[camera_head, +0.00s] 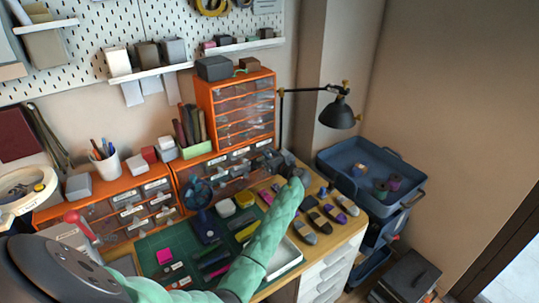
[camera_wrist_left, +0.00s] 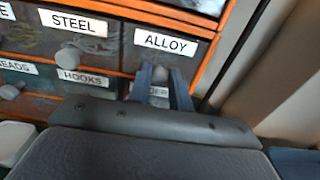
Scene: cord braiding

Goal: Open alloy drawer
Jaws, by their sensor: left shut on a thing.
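The alloy drawer (camera_wrist_left: 163,44) has a dark translucent front with a white ALLOY label, at the right end of an orange cabinet (camera_wrist_left: 206,72). Its front looks about level with the steel drawer (camera_wrist_left: 70,40) beside it. My left gripper (camera_wrist_left: 160,76) is shut on the alloy drawer's knob, which the fingers mostly hide. In the head view my left gripper (camera_head: 270,160) is at the right end of the low orange drawer cabinet (camera_head: 182,180), and it covers part of the drawer fronts. My right gripper is not in view.
The hooks drawer (camera_wrist_left: 70,78) lies below the steel drawer. A taller orange drawer unit (camera_head: 205,97) stands above. A small blue fan (camera_head: 200,198), a green cutting mat (camera_head: 150,245) and several dark shuttle-like pieces (camera_head: 318,222) occupy the bench. A blue cart (camera_head: 345,160) stands at right.

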